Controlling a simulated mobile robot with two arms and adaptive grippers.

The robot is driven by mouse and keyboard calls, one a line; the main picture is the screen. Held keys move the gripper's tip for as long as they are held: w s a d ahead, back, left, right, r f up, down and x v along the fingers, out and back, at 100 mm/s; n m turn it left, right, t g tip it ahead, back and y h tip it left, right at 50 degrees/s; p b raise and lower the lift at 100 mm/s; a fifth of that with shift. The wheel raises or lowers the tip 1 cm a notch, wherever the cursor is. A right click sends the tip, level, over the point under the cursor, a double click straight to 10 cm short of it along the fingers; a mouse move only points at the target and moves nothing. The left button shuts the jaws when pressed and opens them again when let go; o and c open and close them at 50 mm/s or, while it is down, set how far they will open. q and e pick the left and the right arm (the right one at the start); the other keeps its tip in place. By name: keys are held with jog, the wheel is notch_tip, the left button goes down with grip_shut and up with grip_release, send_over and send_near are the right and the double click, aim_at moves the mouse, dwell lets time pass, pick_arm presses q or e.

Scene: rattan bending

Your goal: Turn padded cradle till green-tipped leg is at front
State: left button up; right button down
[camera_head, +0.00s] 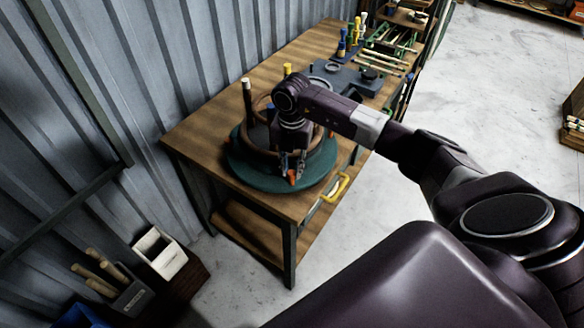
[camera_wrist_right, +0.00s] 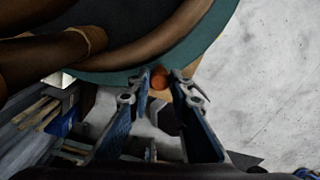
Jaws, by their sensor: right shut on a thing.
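The padded cradle (camera_head: 236,140) is a brown ring on a round dark green base (camera_head: 262,181), on the wooden bench. Its ring and green rim also show in the wrist view (camera_wrist_right: 180,35). A dark post with a pale tip (camera_head: 247,92) stands at its left back, and a yellow tip (camera_head: 287,69) shows behind it. My right gripper (camera_head: 291,171) points down at the cradle's front edge. It is shut on an orange knob (camera_wrist_right: 158,77), which sits between its fingertips in the wrist view. I cannot make out a green tip; my arm hides part of the cradle.
The wooden bench (camera_head: 190,128) stands against a corrugated metal wall (camera_head: 140,60). A dark grey fixture (camera_head: 345,78) and several tools lie behind the cradle. A yellow handle (camera_head: 336,188) juts from the bench's front side.

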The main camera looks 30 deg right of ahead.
aim_at(270, 183)
jog(key=w+a+m, duration=0.2)
jog(key=a+m, duration=0.1)
jog(key=w+a+m+b, duration=0.1)
jog(key=a, duration=0.1)
jog(key=shift+w+a+m, duration=0.2)
jog(key=shift+w+m, duration=0.1)
jog(key=c, duration=1.7)
grip_release()
jog(key=shift+c, duration=0.2)
jog(key=shift+r, duration=0.15)
notch_tip(270, 183, up, 12)
